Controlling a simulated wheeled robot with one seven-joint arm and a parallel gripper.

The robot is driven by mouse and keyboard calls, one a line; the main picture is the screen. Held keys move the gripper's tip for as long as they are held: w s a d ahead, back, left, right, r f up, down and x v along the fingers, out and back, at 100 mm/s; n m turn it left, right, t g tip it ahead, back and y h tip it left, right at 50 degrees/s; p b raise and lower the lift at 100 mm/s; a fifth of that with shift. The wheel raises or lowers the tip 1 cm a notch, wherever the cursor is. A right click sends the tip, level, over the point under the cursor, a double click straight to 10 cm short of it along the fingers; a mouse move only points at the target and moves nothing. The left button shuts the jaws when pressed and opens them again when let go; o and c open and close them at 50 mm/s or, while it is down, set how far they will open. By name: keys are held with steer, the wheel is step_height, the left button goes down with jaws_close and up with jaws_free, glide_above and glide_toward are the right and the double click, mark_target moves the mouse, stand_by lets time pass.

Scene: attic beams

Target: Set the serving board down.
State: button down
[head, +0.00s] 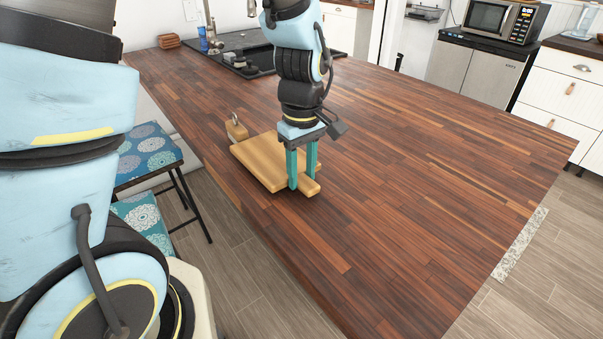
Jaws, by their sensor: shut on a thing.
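The serving board (258,160) is a light wooden slab near the left edge of the dark wooden counter (400,190). It lies about flat, on the counter or very close above it; I cannot tell if there is a gap. My gripper (302,180) points down at the board's near right end, its teal fingers on either side of the wood. It is shut on the board. The fingers hide part of that end.
A small wooden block with a metal loop (236,130) stands just beyond the board's far left end. A dark sink (245,66) and a brown stack (169,41) are farther back. Patterned stools (148,150) stand left of the counter. The counter's right side is clear.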

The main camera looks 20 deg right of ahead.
steer(key=shift+f, duration=0.55)
steer(key=shift+c, duration=2.2)
jaws_free()
steer(key=shift+f, duration=0.1)
step_height(320, 180, up, 12)
steer(key=b, duration=0.1)
steer(key=w+a+f+m, duration=0.2)
steer(key=w+a+f, duration=0.1)
steer(key=a, duration=1)
steer(key=w+a+f+m+t, duration=0.1)
steer(key=w+a+f+m, duration=0.1)
steer(key=a, duration=1)
steer(key=shift+w+a+f+t, duration=0.3)
steer(key=shift+w+a+f, duration=0.15)
steer(key=shift+f, duration=0.25)
